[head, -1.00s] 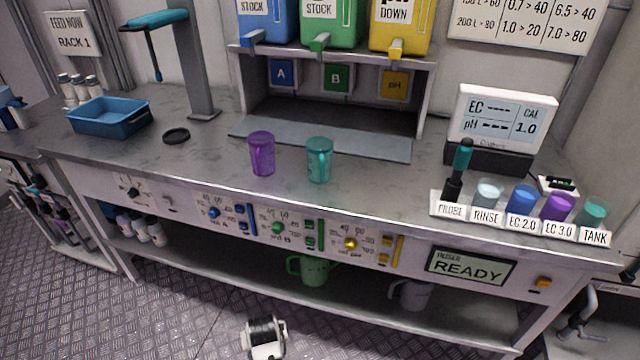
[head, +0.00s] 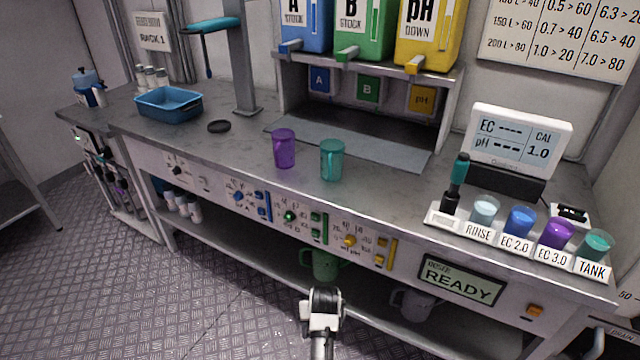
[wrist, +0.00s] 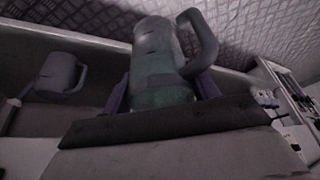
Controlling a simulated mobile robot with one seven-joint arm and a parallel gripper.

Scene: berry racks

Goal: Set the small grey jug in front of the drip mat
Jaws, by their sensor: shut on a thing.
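The small grey jug (head: 410,304) stands on the low shelf under the bench, right of a green jug (head: 325,264). It also shows at the left of the wrist view (wrist: 58,75), apart from my gripper. My gripper (wrist: 162,98) is shut on the green jug (wrist: 158,60), its fingers on either side of the body and the handle to the right in that view. In the head view my wrist (head: 322,308) is in front of the shelf; the fingertips are hidden. The grey drip mat (head: 350,140) lies on the bench below the dispensers.
A purple mug (head: 284,148) and a teal mug (head: 332,160) stand on the bench just in front of the mat. A blue tray (head: 169,104) and a black disc (head: 219,126) are to the left. Probe and cups (head: 520,222) line the right. The bench (head: 390,185) hangs over the shelf.

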